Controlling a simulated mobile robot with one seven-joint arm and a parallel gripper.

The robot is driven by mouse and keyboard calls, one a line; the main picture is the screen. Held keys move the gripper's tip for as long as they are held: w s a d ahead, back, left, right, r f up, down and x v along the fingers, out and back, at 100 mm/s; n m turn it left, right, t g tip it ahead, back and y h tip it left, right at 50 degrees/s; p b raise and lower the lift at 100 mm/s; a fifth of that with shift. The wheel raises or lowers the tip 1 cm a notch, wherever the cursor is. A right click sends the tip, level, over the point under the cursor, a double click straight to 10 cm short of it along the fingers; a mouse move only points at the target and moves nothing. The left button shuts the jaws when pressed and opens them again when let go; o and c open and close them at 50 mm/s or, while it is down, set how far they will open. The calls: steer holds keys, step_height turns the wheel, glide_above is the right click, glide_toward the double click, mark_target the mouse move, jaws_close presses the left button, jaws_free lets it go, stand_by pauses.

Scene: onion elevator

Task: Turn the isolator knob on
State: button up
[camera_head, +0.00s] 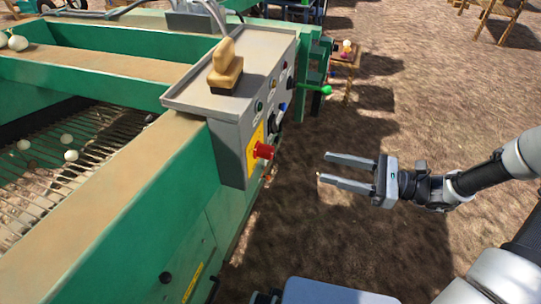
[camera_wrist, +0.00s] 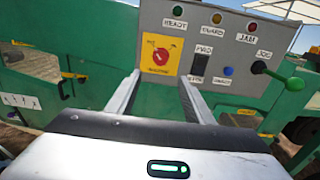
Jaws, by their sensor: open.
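The isolator knob (camera_head: 263,150) is red and sits on a yellow plate low on the face of the grey control box. It also shows in the wrist view (camera_wrist: 161,55), facing me, as a red disc on the yellow plate; its exact setting is too small to read. My gripper (camera_head: 322,167) is open and empty, in the air to the right of the knob and apart from it, with its fingers pointing toward the box. In the wrist view the fingertips (camera_wrist: 158,77) spread below and to either side of the knob.
The grey control box (camera_wrist: 209,18) also carries green, yellow and red lamps, a black switch (camera_wrist: 199,65), a blue button (camera_wrist: 228,71) and a green-balled lever (camera_wrist: 294,84) at its right. A wooden-handled block (camera_head: 226,70) stands on top. The ground around my gripper is clear.

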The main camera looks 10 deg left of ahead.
mark_target(273, 153)
steer(key=a, duration=0.5)
steer(key=w+a+b, duration=0.1)
steer(key=a, duration=0.5)
steer(key=a+b, duration=0.1)
steer(key=a, duration=0.5)
steer(key=shift+w+a, duration=0.15)
steer(key=shift+w, duration=0.1)
steer(key=c, duration=1)
steer(key=shift+c, duration=0.2)
